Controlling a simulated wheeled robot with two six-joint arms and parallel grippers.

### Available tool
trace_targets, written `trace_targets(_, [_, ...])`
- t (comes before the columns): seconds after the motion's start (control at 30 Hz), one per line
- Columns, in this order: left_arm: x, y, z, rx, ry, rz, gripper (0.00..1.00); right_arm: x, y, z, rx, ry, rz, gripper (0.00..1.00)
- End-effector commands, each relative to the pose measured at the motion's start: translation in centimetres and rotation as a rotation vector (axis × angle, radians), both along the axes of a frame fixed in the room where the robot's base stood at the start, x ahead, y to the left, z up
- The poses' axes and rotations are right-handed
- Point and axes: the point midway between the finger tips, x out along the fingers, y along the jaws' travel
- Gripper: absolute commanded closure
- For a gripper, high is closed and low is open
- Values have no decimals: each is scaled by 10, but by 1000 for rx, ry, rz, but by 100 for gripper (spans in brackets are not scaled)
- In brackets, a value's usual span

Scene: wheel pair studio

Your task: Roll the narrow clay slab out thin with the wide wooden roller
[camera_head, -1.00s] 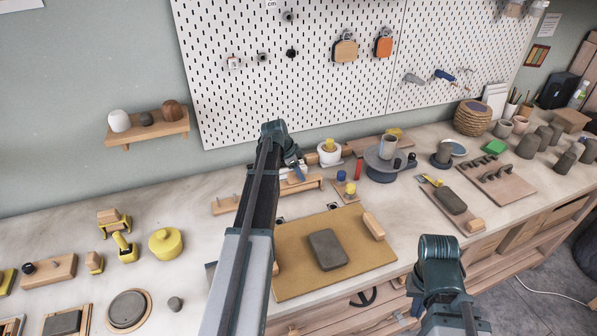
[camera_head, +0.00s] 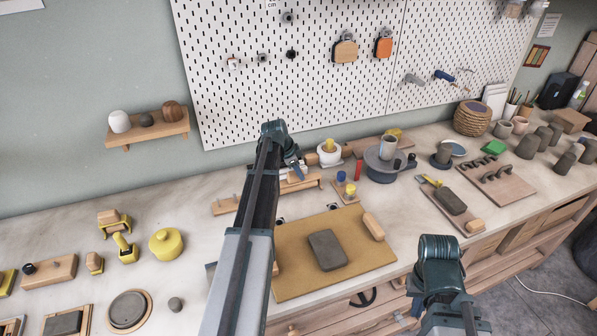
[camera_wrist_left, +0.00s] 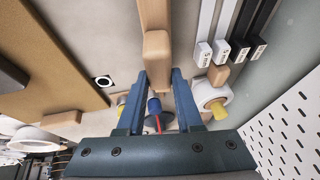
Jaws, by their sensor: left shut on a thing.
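A grey clay slab (camera_head: 327,250) lies flat on a tan board (camera_head: 292,286) in the middle of the bench. A second, narrower-looking slab (camera_head: 451,200) lies on a wooden board to the right. My left gripper (camera_head: 296,167) is beyond the tan board, by a wooden bar (camera_head: 302,184). In the left wrist view its two blue fingers (camera_wrist_left: 159,76) are shut on a pale wooden piece (camera_wrist_left: 157,48). I cannot tell whether this piece is the wide roller's handle. My right arm shows at the lower right, but its gripper's fingers are not visible.
A wooden block (camera_head: 373,226) lies on the tan board's right side. A white pot (camera_head: 329,153), small blue and yellow pieces (camera_head: 350,190) and a grey turntable (camera_head: 384,167) stand behind the board. A yellow lidded pot (camera_head: 166,242) stands left. The pegboard wall (camera_head: 330,90) rises behind.

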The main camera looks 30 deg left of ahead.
Motion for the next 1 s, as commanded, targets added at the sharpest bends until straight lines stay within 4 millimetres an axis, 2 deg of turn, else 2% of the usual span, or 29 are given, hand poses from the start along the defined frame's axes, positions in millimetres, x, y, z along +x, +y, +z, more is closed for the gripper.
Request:
trace_targets(0.7, [0,0,57,0,0,0,100,0,0,57,0,0,0,100])
trace_targets(1.0, [0,0,57,0,0,0,100,0,0,57,0,0,0,100])
